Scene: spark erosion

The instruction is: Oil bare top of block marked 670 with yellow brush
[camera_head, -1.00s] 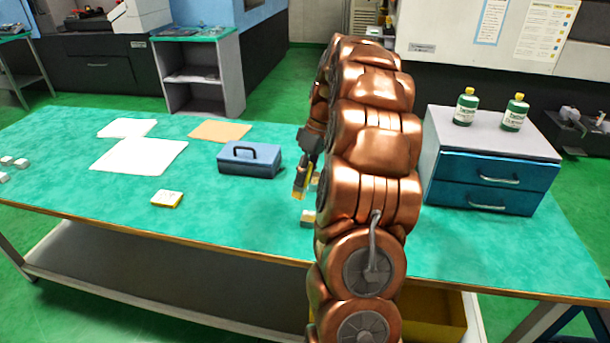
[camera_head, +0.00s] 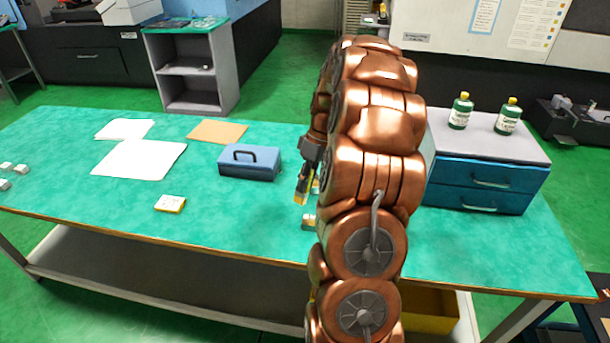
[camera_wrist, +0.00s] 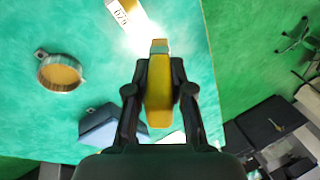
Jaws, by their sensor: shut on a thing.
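My gripper (camera_wrist: 160,88) is shut on the yellow brush (camera_wrist: 158,105), whose pale tip points away from the wrist. In the head view my gripper (camera_head: 306,178) hangs over the bench, left of my arm. A light block with a black-on-white label (camera_wrist: 122,18) lies beyond the brush tip in the wrist view; its upside-down marking seems to read 670. It is partly cut off by the frame edge. A round tin with amber contents (camera_wrist: 62,73) stands left of the brush.
A blue toolbox (camera_head: 250,163) and white sheets (camera_head: 138,160) lie on the green bench (camera_head: 240,215). Another small block (camera_head: 170,203) sits near the front edge, with several at far left. A blue drawer unit (camera_head: 490,175) with green bottles stands right of my arm.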

